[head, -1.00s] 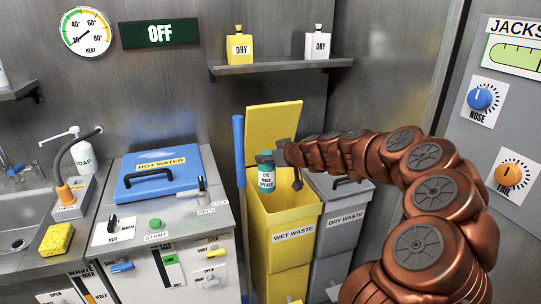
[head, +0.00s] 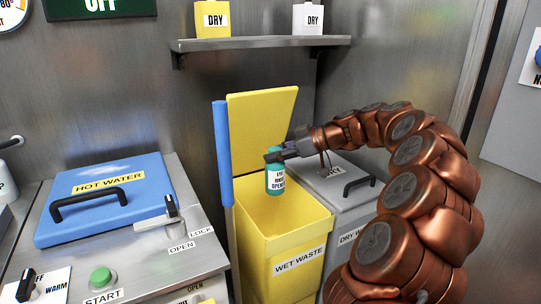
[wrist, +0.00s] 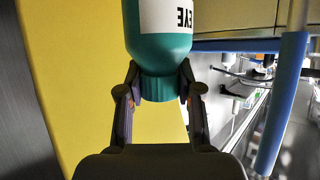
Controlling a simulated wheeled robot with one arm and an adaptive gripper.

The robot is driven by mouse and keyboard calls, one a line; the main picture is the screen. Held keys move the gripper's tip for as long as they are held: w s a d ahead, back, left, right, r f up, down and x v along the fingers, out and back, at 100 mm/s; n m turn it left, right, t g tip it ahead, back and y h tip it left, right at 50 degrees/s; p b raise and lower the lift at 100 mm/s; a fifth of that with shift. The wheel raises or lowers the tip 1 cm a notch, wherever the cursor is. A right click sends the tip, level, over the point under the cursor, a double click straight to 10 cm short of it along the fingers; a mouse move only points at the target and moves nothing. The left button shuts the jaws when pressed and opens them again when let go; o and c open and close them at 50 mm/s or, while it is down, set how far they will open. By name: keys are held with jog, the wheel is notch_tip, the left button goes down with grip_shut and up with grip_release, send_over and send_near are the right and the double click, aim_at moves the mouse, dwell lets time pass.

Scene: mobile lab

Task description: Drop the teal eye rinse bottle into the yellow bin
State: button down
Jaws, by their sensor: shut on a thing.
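The teal eye rinse bottle (head: 275,181) with a white label hangs over the open mouth of the yellow wet waste bin (head: 300,262) in the head view. My gripper (head: 272,156) is shut on the bottle's narrow end, and the label reads upright in the head view. In the wrist view the two fingers of my gripper (wrist: 159,88) clasp the neck of the bottle (wrist: 160,48) from both sides. The yellow lid (head: 262,125) stands raised behind the bin. The inside of the bin looks empty where it shows.
The grey dry waste bin (head: 352,180), its lid shut, stands right of the yellow bin. A blue post (head: 223,155) rises at the yellow bin's left edge. The hot water unit's blue lid (head: 105,195) is at left. A shelf (head: 260,43) with two containers is above.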

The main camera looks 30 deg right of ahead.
aim_at(277, 171)
jog(key=shift+d+f+b, duration=0.1)
jog(key=shift+f+b, duration=0.5)
jog(key=shift+f, duration=2.25)
jog(key=c, duration=0.7)
grip_release()
jog(key=shift+s, duration=0.1)
jog(key=v, duration=1.2)
